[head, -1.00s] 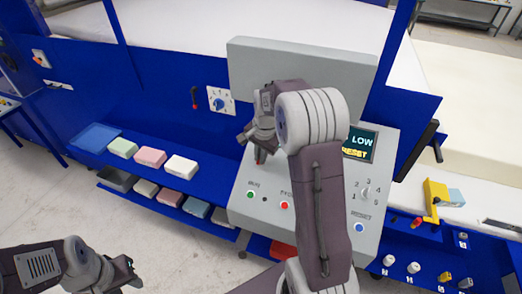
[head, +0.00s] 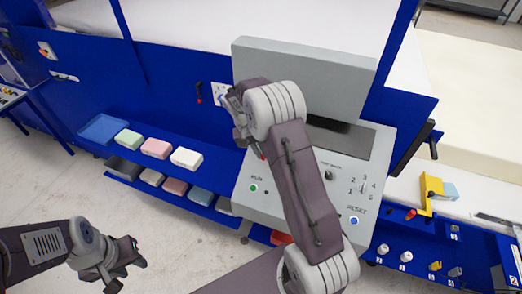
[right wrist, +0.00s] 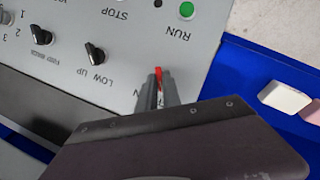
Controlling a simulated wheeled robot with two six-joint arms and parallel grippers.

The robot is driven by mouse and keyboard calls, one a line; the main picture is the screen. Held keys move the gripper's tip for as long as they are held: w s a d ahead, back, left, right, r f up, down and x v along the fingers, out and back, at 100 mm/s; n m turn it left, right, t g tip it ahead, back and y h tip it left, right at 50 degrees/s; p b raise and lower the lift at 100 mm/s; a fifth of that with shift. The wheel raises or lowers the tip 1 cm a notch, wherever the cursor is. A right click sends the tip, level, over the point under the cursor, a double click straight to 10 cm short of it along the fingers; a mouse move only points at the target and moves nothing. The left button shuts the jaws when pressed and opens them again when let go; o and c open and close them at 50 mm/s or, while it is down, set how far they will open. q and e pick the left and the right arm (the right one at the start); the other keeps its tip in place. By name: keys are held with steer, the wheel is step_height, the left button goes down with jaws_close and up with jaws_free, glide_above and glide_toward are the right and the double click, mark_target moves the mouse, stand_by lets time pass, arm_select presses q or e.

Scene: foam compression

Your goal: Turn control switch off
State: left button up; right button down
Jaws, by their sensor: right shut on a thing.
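The control switch, a small red lever (right wrist: 158,74), stands on the grey control panel (head: 350,225) and shows between my right gripper's fingertips. An "N" label shows beside it; other lettering there is hidden by the fingers. My right gripper (right wrist: 158,84) is shut on the switch; in the head view my arm hides most of this contact, with a bit of red (head: 262,156) showing. The panel's display (head: 342,136) is dark. My left gripper (head: 128,272) is open and empty, at the lower left above the floor, away from the panel.
Beside the switch are a green RUN button (right wrist: 186,11) and a black knob (right wrist: 95,53) labelled LOW and UP. Foam blocks (head: 156,148) lie on a blue shelf left of the panel. A yellow tool (head: 430,190) is at the right.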

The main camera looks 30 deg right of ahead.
steer(key=shift+s+a+f+n, duration=0.15)
steer(key=shift+s+f+n, duration=0.15)
steer(key=shift+n, duration=0.3)
steer(key=shift+f+g+h, duration=0.1)
steer(key=shift+g+h, duration=0.2)
steer(key=c, duration=1.5)
jaws_free()
steer(key=shift+a, duration=0.15)
steer(key=shift+w, duration=0.15)
steer(key=shift+d+r, duration=0.2)
steer(key=shift+r, duration=0.05)
steer(key=shift+w, duration=0.1)
